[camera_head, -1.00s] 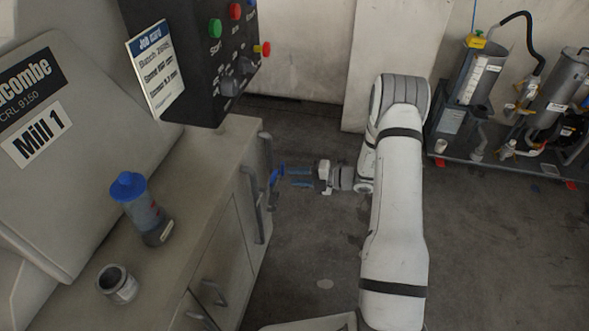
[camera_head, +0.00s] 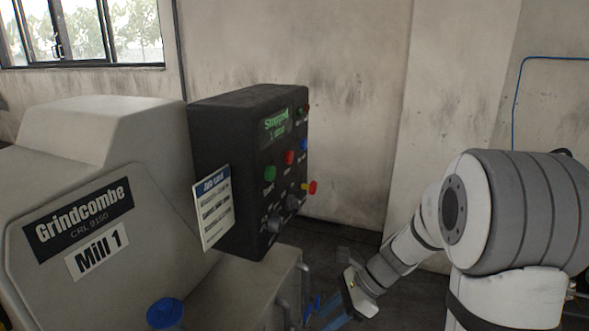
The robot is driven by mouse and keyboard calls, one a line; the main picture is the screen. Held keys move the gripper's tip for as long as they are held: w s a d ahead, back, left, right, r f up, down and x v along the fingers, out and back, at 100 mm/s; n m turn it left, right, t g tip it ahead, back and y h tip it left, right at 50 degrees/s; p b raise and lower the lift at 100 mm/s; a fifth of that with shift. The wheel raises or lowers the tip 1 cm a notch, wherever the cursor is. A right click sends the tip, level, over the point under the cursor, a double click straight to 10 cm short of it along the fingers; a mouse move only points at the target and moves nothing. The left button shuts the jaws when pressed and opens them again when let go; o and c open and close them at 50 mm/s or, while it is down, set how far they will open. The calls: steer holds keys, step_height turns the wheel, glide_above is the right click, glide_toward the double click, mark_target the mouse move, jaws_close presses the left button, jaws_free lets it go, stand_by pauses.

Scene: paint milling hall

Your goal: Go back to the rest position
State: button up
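My gripper (camera_head: 318,311) is low in the picture, right of the grey cabinet with handles (camera_head: 284,280). Its blue fingers show apart, with nothing seen between them. The bottom edge of the picture cuts off part of it. My white and grey arm fills the lower right, bent, with the wrist pointing down and left.
Mill 1 (camera_head: 140,195) stands at the left. Its black control box (camera_head: 232,150) carries a job card (camera_head: 215,208), coloured buttons and a green "Stopped" display. A blue-capped bottle (camera_head: 165,313) shows at the bottom edge. The pale wall (camera_head: 345,75) is behind.

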steer(key=s+d+r+n+t+h+p, duration=0.1)
steer(key=s+d+r+n+t+h, duration=0.1)
steer(key=n, duration=0.7)
steer(key=s+d+r+n+t+h+p, duration=0.1)
steer(key=s+d+r+n+t+h, duration=0.1)
steer(key=s+d+r+n+h, duration=0.3)
steer(key=s+r+n+h, duration=0.1)
steer(key=s+r+n, duration=0.2)
steer(key=s, duration=0.3)
steer(key=shift+s+d+r+n, duration=0.2)
steer(key=shift+d+r+n, duration=0.1)
steer(key=shift+n, duration=0.2)
steer(key=shift+s+a, duration=0.1)
